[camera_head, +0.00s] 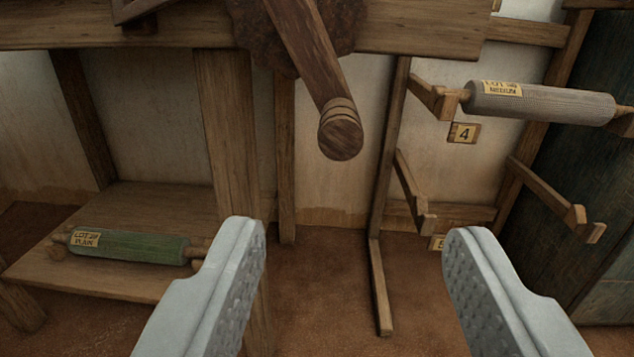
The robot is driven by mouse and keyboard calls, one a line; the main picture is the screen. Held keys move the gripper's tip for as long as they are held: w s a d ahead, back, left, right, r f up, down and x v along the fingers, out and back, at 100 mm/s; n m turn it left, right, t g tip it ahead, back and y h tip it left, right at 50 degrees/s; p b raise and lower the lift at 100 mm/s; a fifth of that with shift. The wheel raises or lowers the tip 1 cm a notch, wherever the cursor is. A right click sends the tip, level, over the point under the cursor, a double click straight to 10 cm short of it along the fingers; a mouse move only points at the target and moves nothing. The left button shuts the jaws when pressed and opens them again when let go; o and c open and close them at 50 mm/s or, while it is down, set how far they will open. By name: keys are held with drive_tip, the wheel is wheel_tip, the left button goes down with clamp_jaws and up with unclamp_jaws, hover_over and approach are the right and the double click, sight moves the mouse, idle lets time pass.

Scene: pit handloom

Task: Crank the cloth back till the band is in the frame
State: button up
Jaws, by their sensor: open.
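A wooden crank (305,55) hangs down from a dark, rough round piece on the loom beam at the top. Its round knob (341,134) points toward me at the crank's lower end. My gripper (352,235) is open and empty, with one finger at each side of the lower picture. The knob is above the gap between the fingers, and neither finger touches it. The cloth, the band and the frame cannot be made out in this view.
A shelf (150,278) at the lower left bears a green roll (140,247) labelled plain. A rack post (384,190) stands right of the crank. The rack holds a grey roll (540,102) above a tag (463,133) reading 4. Its lower arms are empty. Bare floor lies below the crank.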

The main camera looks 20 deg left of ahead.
sight(339, 140)
drive_tip(key=x, duration=0.5)
drive_tip(key=f+x, duration=0.1)
drive_tip(key=x, duration=1.1)
drive_tip(key=shift+w+a+f, duration=0.1)
drive_tip(key=shift+a+f, duration=0.2)
drive_tip(key=shift+f, duration=0.05)
clamp_jaws()
